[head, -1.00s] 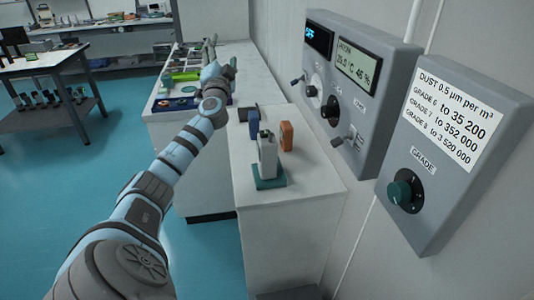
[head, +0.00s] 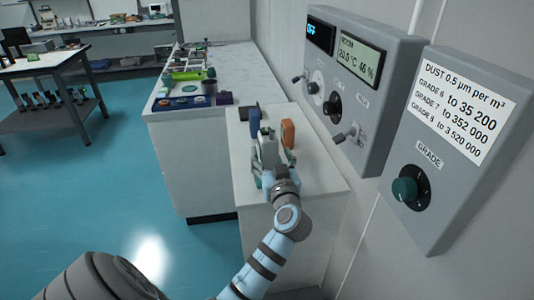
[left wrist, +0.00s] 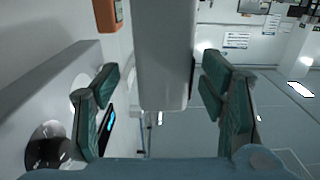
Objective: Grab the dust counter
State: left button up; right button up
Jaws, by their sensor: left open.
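The dust counter appears to be the pale grey-white handheld device (head: 268,149) standing on the small white cabinet. My left gripper (head: 269,168) is at this device, reaching in from the front. In the left wrist view the device (left wrist: 165,60) is between the teal-padded fingers of the gripper (left wrist: 160,100). The fingers are open on both sides of it, with gaps visible. The device's teal base is mostly hidden behind the gripper in the head view. My right gripper is not in view.
A blue item (head: 254,122) and an orange item (head: 287,133) stand close behind the device. The orange one also shows in the left wrist view (left wrist: 110,14). Grey wall panels with knobs (head: 404,189) are at right. A long white bench (head: 230,63) with trays lies beyond.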

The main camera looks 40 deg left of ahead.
pick_arm(q)
jog(key=x, duration=0.7)
jog(key=shift+s+a, duration=0.1)
jog(key=shift+s, duration=0.1)
jog(key=shift+w+a+f, duration=0.25)
jog(key=shift+a, duration=0.05)
jog(key=shift+d+r, duration=0.1)
jog(key=shift+r, duration=0.05)
grip_shut()
